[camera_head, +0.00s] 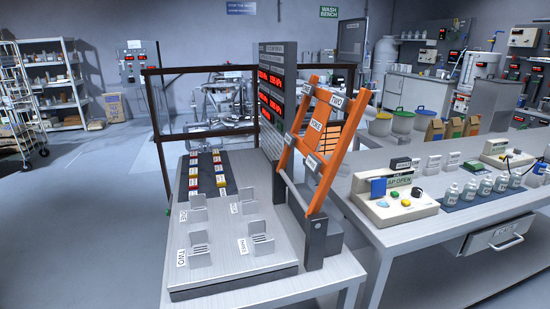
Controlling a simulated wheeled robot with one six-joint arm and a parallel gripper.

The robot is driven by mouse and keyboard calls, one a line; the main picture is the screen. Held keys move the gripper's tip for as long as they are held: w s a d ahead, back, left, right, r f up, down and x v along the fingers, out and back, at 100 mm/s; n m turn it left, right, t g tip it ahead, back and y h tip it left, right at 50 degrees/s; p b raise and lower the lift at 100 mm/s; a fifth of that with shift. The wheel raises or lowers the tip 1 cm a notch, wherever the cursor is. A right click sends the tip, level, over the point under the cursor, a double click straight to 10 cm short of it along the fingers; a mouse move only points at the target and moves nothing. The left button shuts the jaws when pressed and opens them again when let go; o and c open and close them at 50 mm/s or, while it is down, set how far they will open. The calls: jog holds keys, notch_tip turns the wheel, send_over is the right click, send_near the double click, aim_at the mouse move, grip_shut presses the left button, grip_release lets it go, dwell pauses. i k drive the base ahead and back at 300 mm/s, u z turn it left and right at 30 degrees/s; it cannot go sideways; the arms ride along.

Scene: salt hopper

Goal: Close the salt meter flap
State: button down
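A cream bench meter (398,208) sits near the left front corner of the right-hand bench. My gripper is not in view.
A metal table (235,288) with labelled brackets and an orange tilted frame (324,150) stands left of the bench. White bottles (469,191) on a dark mat and a second meter (503,153) are right of the meter. Open floor (80,220) lies at left.

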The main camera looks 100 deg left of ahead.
aim_at(379, 186)
jog(key=u, duration=1)
jog(key=i, duration=3.9)
jog(key=u, duration=2.95)
